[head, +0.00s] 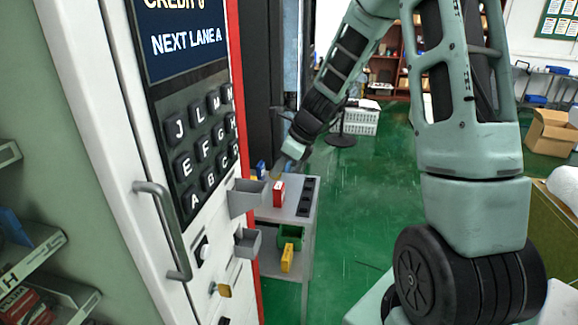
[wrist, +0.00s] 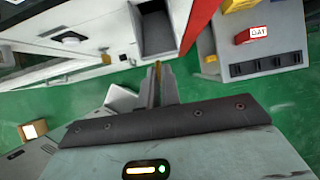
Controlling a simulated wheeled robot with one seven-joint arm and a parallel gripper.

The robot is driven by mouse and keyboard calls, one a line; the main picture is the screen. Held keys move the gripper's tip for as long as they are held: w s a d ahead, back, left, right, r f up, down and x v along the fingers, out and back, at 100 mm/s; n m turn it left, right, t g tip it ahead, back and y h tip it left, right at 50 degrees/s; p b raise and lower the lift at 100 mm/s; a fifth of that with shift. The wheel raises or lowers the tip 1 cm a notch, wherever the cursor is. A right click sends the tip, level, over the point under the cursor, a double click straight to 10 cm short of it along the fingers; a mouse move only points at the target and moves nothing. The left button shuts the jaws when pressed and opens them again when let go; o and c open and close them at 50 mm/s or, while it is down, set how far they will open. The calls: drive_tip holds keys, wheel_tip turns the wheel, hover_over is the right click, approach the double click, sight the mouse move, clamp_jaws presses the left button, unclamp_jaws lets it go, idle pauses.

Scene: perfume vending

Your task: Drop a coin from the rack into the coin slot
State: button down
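My gripper (wrist: 159,74) points toward the vending machine's front, its two fingers close together. A thin gold-coloured piece, which looks like the coin (wrist: 157,67), shows edge-on between the fingertips. In the head view my gripper (head: 281,168) is above the cart beside the machine, with a small brownish tip below it. The dark rack (head: 306,197) lies along the right edge of the cart top; it also shows in the wrist view (wrist: 268,64). A grey open-topped bin (wrist: 157,30) on the machine front lies just beyond the fingertips. I cannot make out for certain which opening is the coin slot.
The vending machine (head: 105,130) has a keypad (head: 200,145), a handle (head: 165,230), a yellow knob (head: 224,290) and a lower grey bin (head: 247,242). The cart (head: 268,213) carries a red box (head: 279,191); a yellow box (head: 287,258) sits below.

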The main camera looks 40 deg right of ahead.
drive_tip(key=shift+w+a+f+b, duration=0.15)
drive_tip(key=shift+w+a+f, duration=0.5)
drive_tip(key=shift+w, duration=0.2)
drive_tip(key=shift+w+a+f+b, duration=0.2)
drive_tip(key=shift+w+a+f, duration=0.45)
drive_tip(key=shift+w, duration=0.15)
drive_tip(key=shift+w+a+f+b, duration=0.15)
drive_tip(key=shift+w+a+f, duration=0.5)
drive_tip(key=shift+w, duration=0.2)
drive_tip(key=c, duration=1.5)
unclamp_jaws()
drive_tip(key=shift+c, duration=0.2)
drive_tip(key=b+v, duration=0.1)
drive_tip(key=v, duration=1.6)
drive_tip(key=shift+s, duration=0.15)
